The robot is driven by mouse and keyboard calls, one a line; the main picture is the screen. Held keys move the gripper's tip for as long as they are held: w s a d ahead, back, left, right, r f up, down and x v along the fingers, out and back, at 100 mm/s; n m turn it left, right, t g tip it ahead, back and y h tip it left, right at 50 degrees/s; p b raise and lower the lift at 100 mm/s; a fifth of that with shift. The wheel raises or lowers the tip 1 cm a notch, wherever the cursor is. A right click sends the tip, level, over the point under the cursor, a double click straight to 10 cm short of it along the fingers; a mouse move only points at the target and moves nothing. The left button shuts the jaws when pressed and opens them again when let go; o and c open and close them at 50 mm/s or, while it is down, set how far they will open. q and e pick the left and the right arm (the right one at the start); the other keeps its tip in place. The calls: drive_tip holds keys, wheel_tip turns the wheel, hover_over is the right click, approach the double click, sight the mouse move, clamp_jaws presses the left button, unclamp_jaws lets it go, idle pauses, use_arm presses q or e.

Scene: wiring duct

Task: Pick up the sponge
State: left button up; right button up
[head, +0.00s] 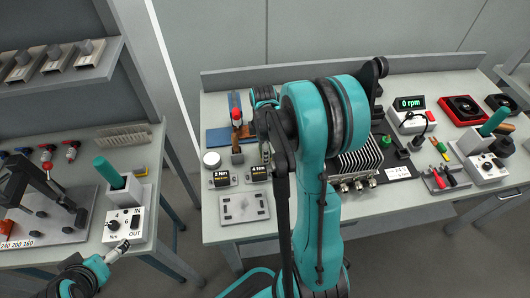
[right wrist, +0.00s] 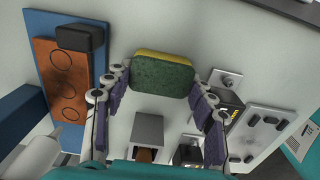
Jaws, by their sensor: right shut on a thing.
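The sponge (right wrist: 162,76) is a dark green block with a yellow layer, seen in the right wrist view. My right gripper (right wrist: 158,84) is shut on it, with one purple-padded finger at each end of the sponge. I cannot tell how high it is above the bench. In the head view my right arm covers the sponge and most of the right gripper. My left gripper (head: 117,251) is at the lower left of the head view, by the front edge of the left bench; its finger opening is too small to tell.
A blue mat (right wrist: 92,40) with an orange-brown plate (right wrist: 62,82) and a black block (right wrist: 80,38) lies left of the sponge. A grey box (right wrist: 148,130) stands near the right gripper. A grey plate (head: 244,207) lies at the bench front. A finned unit (head: 360,160) stands right of my arm.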

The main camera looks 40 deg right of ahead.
wheel_tip(320, 180, up, 5)
drive_tip(key=shift+s+d+f+p, duration=0.1)
drive_tip(key=shift+s+p, duration=0.05)
drive_tip(key=shift+p, duration=1)
drive_tip(key=s+d+r+p, duration=0.3)
drive_tip(key=s+d+r, duration=0.3)
drive_tip(key=s, duration=0.3)
drive_tip(key=shift+d, duration=0.35)
drive_tip(key=shift+s, duration=0.1)
